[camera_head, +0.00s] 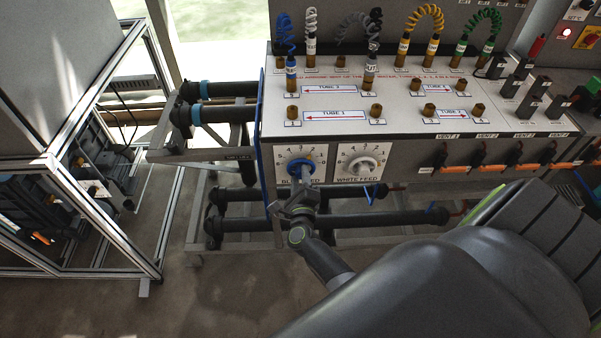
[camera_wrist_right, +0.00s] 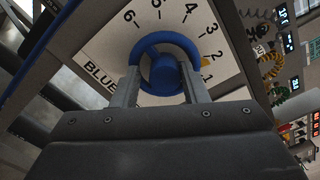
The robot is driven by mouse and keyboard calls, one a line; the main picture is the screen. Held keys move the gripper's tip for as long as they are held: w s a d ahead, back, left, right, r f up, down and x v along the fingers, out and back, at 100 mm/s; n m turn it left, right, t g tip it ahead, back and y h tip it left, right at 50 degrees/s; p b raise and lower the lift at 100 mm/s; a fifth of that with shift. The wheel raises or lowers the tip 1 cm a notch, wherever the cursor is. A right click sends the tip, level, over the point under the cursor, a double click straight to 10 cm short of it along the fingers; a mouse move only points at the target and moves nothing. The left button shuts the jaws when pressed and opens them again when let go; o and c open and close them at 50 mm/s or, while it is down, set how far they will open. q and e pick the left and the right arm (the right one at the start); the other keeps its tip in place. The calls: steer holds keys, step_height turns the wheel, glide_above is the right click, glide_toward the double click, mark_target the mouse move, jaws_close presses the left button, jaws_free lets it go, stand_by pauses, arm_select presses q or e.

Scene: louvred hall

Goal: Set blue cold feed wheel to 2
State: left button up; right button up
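The blue cold feed wheel (camera_head: 297,166) sits on a white dial plate on the front panel, labelled as the blue feed. My right gripper (camera_head: 303,180) is at this wheel. In the right wrist view, the blue wheel (camera_wrist_right: 163,45) fills the space between my right gripper's fingers (camera_wrist_right: 160,85). The fingers stand apart, one on each side of the blue hub, with visible gaps to it; contact with the rim is unclear. A small yellow mark (camera_wrist_right: 205,61) shows at the wheel's edge, close to the 2. My left gripper is not in view.
The white feed wheel (camera_head: 362,165) is just right of the blue one. Black pipes (camera_head: 375,219) run below the panel. Coiled hoses and brass fittings stand on the bench top (camera_head: 395,91). A metal frame (camera_head: 130,235) stands at left, with open floor between.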

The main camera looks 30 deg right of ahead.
steer(key=shift+d+v, duration=0.2)
steer(key=shift+v, duration=2.5)
steer(key=shift+s+r, duration=0.1)
steer(key=shift+s, duration=0.05)
